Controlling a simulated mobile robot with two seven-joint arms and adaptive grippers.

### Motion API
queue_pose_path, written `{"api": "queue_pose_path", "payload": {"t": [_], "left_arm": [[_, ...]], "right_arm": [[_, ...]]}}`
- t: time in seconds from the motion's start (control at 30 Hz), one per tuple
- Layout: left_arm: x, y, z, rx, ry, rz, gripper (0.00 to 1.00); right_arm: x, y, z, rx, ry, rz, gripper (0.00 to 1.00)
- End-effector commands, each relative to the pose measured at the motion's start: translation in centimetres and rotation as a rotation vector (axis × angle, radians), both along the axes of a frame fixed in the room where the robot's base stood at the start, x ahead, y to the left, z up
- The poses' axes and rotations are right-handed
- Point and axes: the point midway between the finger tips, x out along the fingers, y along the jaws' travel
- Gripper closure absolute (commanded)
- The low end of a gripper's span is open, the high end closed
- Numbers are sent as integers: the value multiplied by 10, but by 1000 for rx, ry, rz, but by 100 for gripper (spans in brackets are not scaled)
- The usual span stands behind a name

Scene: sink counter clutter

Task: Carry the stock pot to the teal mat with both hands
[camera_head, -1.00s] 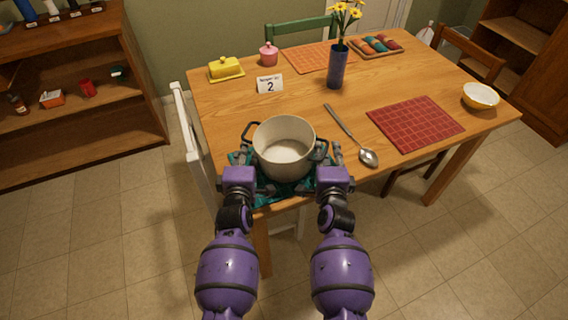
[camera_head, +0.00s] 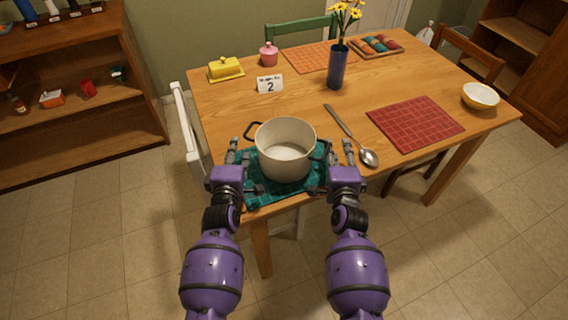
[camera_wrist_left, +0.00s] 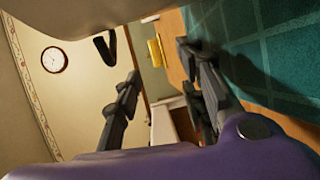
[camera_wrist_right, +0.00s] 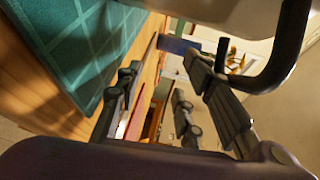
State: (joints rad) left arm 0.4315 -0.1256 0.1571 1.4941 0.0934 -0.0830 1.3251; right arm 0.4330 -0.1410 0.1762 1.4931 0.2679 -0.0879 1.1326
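The cream stock pot (camera_head: 286,150) stands upright on the teal mat (camera_head: 262,190) at the near edge of the table. One dark handle (camera_head: 254,131) shows at its left; the other (camera_wrist_right: 285,50) shows in the right wrist view. My left gripper (camera_head: 239,150) is beside the pot's left side, apart from the handle. Its fingers are spread and empty in the left wrist view (camera_wrist_left: 160,95). My right gripper (camera_head: 341,154) is beside the pot's right side. Its fingers are spread in the right wrist view (camera_wrist_right: 165,105), with the handle outside them.
A large spoon (camera_head: 352,137) lies right of the pot, close to my right gripper. A red mat (camera_head: 415,124) lies further right. A number card (camera_head: 270,84) and a blue vase (camera_head: 337,68) stand behind. A white chair (camera_head: 186,130) is at the left edge.

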Motion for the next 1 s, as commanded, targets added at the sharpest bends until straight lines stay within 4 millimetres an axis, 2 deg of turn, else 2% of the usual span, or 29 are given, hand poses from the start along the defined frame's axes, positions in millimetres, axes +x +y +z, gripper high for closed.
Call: {"api": "queue_pose_path", "payload": {"t": [0.27,0.43,0.73,0.87,1.0], "left_arm": [[0,1,0,1,0,1,62],[0,1,0,1,0,1,47],[-1,1,0,1,0,1,47],[-14,1,1,1,2,1,47],[-39,1,4,0,2,2,47]], "right_arm": [[1,-1,3,0,-6,-1,63],[1,-1,3,0,-7,-1,63],[1,-1,4,0,-7,-1,63],[1,-1,4,0,-7,-1,63],[1,-1,4,0,-7,-1,63]]}}
